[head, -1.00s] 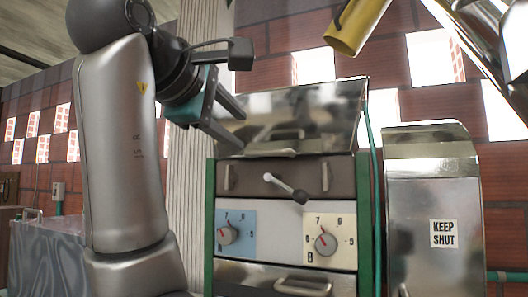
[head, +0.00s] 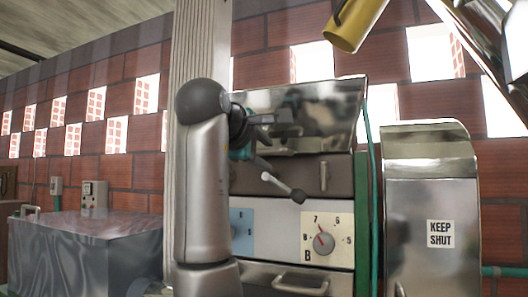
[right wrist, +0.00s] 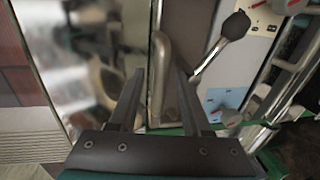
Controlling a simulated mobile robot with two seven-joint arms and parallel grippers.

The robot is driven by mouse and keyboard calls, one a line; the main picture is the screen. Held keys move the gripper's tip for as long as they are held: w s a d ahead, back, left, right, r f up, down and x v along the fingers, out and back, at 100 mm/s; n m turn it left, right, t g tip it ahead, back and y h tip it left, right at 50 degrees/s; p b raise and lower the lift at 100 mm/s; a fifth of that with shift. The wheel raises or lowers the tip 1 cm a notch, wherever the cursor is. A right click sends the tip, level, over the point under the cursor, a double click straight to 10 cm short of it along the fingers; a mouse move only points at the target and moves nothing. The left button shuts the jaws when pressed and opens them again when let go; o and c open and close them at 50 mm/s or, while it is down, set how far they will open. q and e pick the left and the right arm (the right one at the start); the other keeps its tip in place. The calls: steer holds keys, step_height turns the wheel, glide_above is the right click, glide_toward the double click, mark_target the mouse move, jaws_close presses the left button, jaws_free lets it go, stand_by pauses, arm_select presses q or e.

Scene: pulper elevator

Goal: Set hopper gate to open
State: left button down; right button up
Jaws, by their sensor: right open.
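The machine has a green frame, with a grey panel (head: 300,177) below a tilted shiny steel sheet (head: 325,105). The panel bears an upright handle (head: 323,177) at right. I cannot tell which part is the hopper gate. My right gripper (head: 262,143) is open at the panel's left side. In the right wrist view a grey bar handle (right wrist: 161,60) appears between its fingers (right wrist: 160,80); contact is unclear. My left gripper is out of view.
A dial on a cream plate (head: 341,246) and a partly hidden blue plate (head: 241,226) sit below the lever. A steel cover marked "KEEP SHUT" (head: 430,185) stands at right. A yellow tube (head: 355,25) hangs above. A metal-topped box (head: 85,240) stands at left.

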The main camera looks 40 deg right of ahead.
jaws_close()
stand_by(1.4)
